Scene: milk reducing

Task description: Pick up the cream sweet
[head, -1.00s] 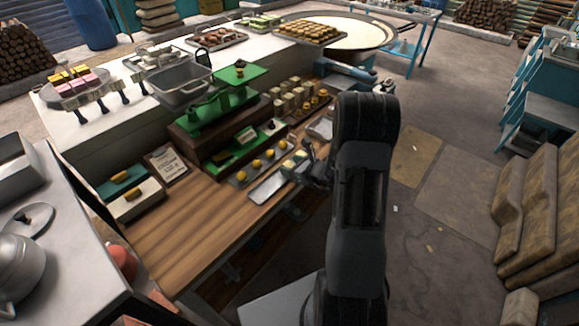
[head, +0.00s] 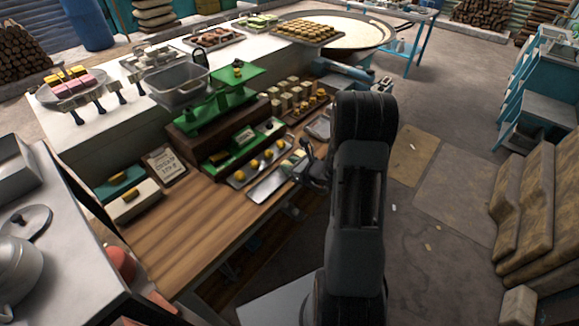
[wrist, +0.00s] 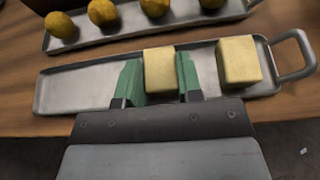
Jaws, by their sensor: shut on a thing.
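In the wrist view, my gripper (wrist: 160,90) is shut on a cream sweet (wrist: 159,70), a pale yellow block. Its green fingers press on the block's left and right sides. The block is over the metal tray (wrist: 75,90); I cannot tell whether it touches the tray. A second cream sweet (wrist: 238,62) stands on the tray to the right, apart from the fingers. In the head view, my gripper (head: 302,163) is at the tray (head: 268,187) near the counter's front edge, and my arm hides part of this area.
A second tray with several round yellow sweets (wrist: 103,13) lies just behind. A green balance scale (head: 215,108) stands behind the trays on the wooden counter (head: 185,235). A handle (wrist: 298,50) sticks up at the tray's right end.

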